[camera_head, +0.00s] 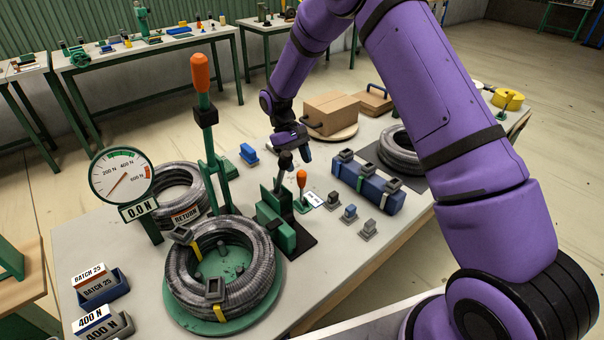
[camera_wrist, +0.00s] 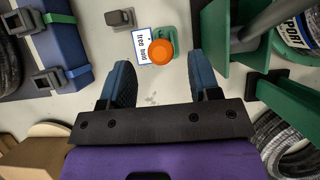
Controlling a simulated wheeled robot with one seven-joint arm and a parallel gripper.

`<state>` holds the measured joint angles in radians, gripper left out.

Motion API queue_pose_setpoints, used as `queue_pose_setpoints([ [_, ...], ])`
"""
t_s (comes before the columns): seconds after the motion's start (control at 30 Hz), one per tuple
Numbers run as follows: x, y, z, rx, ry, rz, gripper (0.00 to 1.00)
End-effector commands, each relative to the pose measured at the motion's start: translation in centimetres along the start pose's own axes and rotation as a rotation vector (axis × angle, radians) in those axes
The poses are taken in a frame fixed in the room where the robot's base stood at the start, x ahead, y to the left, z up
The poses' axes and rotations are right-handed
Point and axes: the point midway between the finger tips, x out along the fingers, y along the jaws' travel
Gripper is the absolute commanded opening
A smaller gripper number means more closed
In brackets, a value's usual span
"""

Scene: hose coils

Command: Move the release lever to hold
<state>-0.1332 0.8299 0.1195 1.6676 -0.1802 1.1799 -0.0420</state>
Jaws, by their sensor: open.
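The release lever (camera_head: 301,180) is a short lever with an orange knob on a small green base, beside a green clamp block. In the wrist view its round orange knob (camera_wrist: 162,51) is seen from above. A white label (camera_wrist: 142,44) with "free" and "hold" lies beside it and partly under the knob; I cannot tell surely which word the lever points to. My gripper (camera_head: 297,153) is above and just behind the lever. In the wrist view my gripper (camera_wrist: 161,82) is open with nothing between its blue fingers, and the knob sits just beyond the fingertips, not touched.
A tall orange-handled lever (camera_head: 201,75) and the green clamp block (camera_head: 282,234) stand left of the release lever. A gauge (camera_head: 122,174) reads 0.0 N. A hose coil (camera_head: 180,285) lies in front.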

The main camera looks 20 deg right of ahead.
Motion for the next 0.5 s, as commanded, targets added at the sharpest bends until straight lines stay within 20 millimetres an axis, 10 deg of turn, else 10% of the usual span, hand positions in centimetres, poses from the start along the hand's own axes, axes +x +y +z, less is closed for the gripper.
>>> queue_pose_setpoints([
  [0.5, -5.0, 0.0, 0.0, 0.001, 0.001, 0.0, 0.57],
])
